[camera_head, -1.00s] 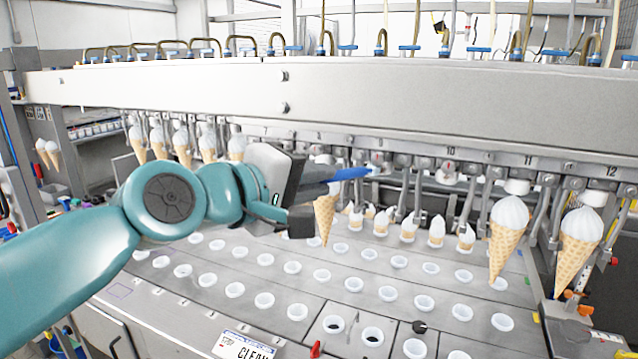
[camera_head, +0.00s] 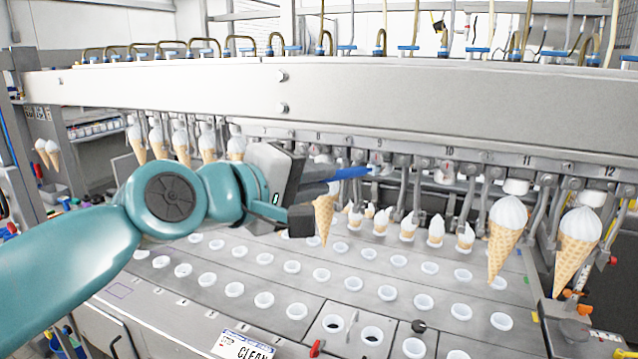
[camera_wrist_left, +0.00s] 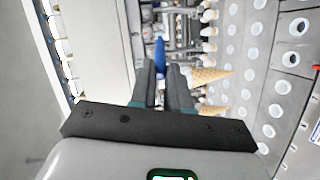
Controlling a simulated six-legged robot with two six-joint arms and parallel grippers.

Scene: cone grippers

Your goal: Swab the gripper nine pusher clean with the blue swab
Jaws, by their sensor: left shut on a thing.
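My left gripper (camera_head: 326,185) is shut on the blue swab (camera_head: 350,173), which points right toward the row of cone grippers. In the left wrist view the swab (camera_wrist_left: 160,52) sticks out from between the two grey fingers (camera_wrist_left: 163,72). The swab's tip is at or very close to the gripper nine pusher (camera_head: 376,162), below the number 9 on the rail. I cannot tell whether they touch. The pusher's underside is hard to make out. My right gripper is not in view.
A waffle cone (camera_head: 325,215) hangs just behind and below my left gripper. More filled cones hang at left, and two large ones (camera_head: 507,235) at right. Small ice cream pieces (camera_head: 408,228) stand in cups beneath. The deck (camera_head: 210,305) holds rows of white cups.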

